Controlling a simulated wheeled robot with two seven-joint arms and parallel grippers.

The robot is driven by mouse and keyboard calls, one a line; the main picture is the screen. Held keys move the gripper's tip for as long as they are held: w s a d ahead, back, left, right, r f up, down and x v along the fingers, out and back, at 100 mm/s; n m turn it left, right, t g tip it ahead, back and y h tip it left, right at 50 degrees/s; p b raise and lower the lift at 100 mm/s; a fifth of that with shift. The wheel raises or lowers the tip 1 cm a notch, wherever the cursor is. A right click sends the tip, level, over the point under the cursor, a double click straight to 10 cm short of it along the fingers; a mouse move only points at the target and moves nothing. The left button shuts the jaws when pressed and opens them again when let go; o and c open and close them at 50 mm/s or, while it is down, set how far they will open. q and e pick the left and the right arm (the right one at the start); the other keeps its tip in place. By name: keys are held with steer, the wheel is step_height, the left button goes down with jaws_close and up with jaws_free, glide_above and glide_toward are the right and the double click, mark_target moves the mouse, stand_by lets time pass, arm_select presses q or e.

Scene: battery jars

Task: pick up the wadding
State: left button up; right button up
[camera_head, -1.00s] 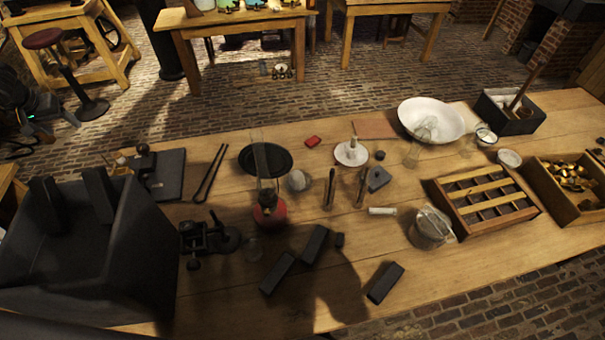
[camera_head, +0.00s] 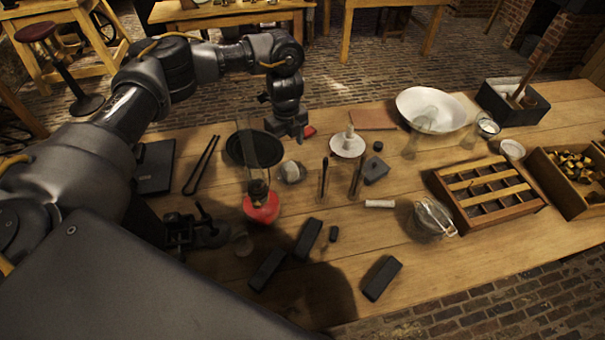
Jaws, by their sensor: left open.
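A pale, greyish-white rounded lump that looks like the wadding (camera_head: 291,172) lies on the wooden table, between the black round plate and the glass tubes. My left arm reaches in from the left and bends down over the table. My left gripper (camera_head: 297,135) points downward above and behind the wadding in the picture, apart from it. It is open and holds nothing that I can see. My right gripper is not in view.
A red lamp with a tall glass chimney (camera_head: 261,207) stands just left of the wadding. The black plate (camera_head: 240,150) lies behind it. A white candle dish (camera_head: 347,148) and upright glass tubes (camera_head: 355,180) stand to the right. Dark blocks (camera_head: 309,239) lie in front.

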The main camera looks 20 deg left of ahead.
arm_select(q)
step_height(320, 180, down, 4)
steer(key=shift+d+f, duration=0.15)
steer(key=shift+f, duration=0.05)
steer(key=shift+w+f+b, duration=0.1)
steer(key=shift+f+b, duration=0.2)
steer(key=shift+f, duration=2.9)
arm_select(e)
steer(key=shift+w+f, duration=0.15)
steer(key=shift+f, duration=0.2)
arm_select(q)
steer(key=shift+c, duration=0.3)
steer(key=c, duration=1.1)
steer(key=shift+o, duration=0.2)
step_height(320, 180, up, 12)
steer(key=p, duration=0.2)
step_height(320, 180, up, 16)
steer(key=b, duration=0.2)
glide_above(290, 166)
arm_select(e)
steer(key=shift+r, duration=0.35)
